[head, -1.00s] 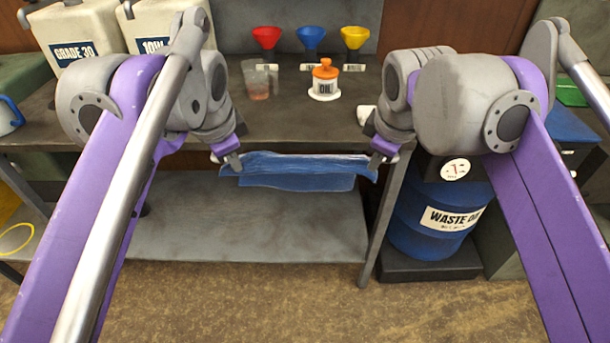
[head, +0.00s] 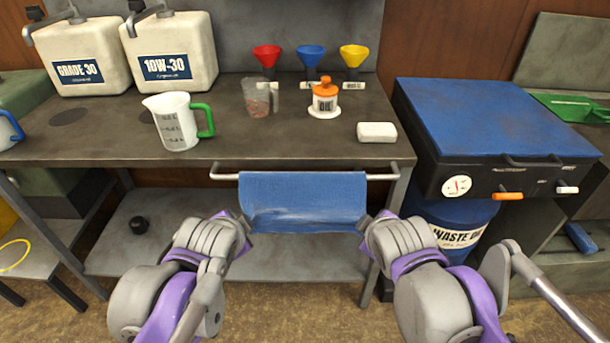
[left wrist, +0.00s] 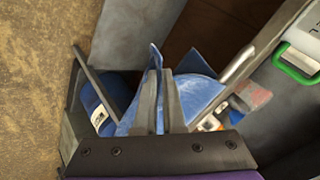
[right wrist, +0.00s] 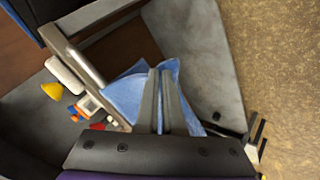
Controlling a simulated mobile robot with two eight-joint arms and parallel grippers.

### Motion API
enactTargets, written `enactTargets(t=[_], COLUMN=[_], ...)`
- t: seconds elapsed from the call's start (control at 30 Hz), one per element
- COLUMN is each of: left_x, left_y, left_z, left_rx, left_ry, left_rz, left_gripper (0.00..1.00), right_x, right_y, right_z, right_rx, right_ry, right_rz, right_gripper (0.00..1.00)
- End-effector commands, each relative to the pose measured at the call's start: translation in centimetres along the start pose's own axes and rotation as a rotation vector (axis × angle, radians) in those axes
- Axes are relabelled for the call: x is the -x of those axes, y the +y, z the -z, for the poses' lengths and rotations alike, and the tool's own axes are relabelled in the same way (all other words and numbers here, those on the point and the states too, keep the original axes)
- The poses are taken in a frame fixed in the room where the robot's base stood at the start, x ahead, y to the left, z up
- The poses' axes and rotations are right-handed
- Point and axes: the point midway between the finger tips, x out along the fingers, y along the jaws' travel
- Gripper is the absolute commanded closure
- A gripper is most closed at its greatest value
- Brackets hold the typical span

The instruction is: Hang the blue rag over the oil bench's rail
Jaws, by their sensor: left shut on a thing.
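The blue rag (head: 300,195) lies across the middle of the oil bench's rail (head: 222,176) and hangs down in front of it, its lower edge wrinkled. My left gripper (head: 247,224) is shut on the rag's lower left corner, and blue cloth shows at its fingertips in the left wrist view (left wrist: 157,70). My right gripper (head: 364,222) is at the lower right corner. In the right wrist view its fingers (right wrist: 160,75) are close together with cloth around them; whether they pinch it is unclear. The rag's back side is hidden.
A blue-topped black unit (head: 490,120) and a waste oil drum (head: 450,225) are at right.

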Motion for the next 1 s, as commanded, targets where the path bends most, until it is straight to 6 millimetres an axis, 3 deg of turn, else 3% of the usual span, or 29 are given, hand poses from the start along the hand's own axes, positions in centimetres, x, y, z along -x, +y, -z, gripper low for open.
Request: enactTargets(t=[0.33, 0.4, 0.6, 1.0], left_x=[-0.23, -0.22, -0.22, -0.21], left_y=[0.15, 0.15, 0.18, 0.21], left_z=[-0.31, -0.30, -0.22, -0.16], left_rx=[0.002, 0.002, 0.002, 0.002], left_ry=[0.002, 0.002, 0.003, 0.005], left_rz=[0.009, 0.009, 0.008, 0.007], left_gripper=[1.00, 0.83, 0.50, 0.50], right_x=[-0.23, -0.23, -0.22, -0.22], right_y=[-0.16, -0.16, -0.19, -0.22], right_z=[-0.31, -0.30, -0.22, -0.16], right_rx=[-0.002, -0.003, -0.003, -0.003], right_ry=[0.001, 0.002, 0.003, 0.005], right_rz=[-0.009, -0.009, -0.008, -0.007], right_gripper=[1.00, 0.85, 0.50, 0.50])
